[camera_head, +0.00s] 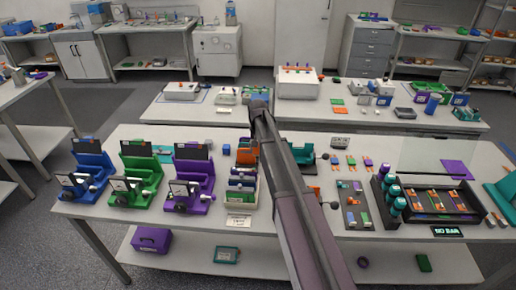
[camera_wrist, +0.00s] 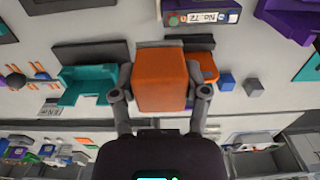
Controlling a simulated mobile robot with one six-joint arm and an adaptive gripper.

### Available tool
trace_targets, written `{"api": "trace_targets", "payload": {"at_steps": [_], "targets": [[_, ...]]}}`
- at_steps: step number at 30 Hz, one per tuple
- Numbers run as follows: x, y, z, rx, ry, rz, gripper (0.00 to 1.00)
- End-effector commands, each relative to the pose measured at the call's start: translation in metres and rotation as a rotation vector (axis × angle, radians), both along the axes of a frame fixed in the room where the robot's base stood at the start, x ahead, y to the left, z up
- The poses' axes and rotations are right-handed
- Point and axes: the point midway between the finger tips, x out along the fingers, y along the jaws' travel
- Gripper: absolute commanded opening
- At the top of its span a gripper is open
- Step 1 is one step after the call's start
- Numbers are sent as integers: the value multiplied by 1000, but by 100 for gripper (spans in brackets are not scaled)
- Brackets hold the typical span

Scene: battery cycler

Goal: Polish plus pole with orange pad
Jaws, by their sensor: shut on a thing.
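My gripper (camera_wrist: 160,72) is shut on an orange block-like pad (camera_wrist: 160,82), with one dark finger on each side of it in the wrist view. The pad hides what lies directly beyond it. A purple cell with a "No. T2" label (camera_wrist: 211,17) lies at the top of that view, apart from the pad; it has small green and reddish marks at its left end. I cannot tell which spot is the plus pole. In the head view my arm hides the gripper's fingers.
Beyond the pad are a teal cradle (camera_wrist: 85,84) and another orange piece (camera_wrist: 208,68). On the bench stand blue (camera_head: 86,178), green (camera_head: 140,178) and purple (camera_head: 193,182) fixtures, a cell rack (camera_head: 240,205) beside my arm, and a black tray (camera_head: 446,217) at right.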

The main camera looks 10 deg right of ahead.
Motion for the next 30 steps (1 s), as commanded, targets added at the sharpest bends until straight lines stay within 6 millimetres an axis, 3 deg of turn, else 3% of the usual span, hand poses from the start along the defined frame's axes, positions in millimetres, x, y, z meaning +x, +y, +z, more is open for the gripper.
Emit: {"api": "trace_targets", "payload": {"at_steps": [14,30], "targets": [[0,0,-6,0,0,0,21],[0,0,-67,0,0,0,21]]}}
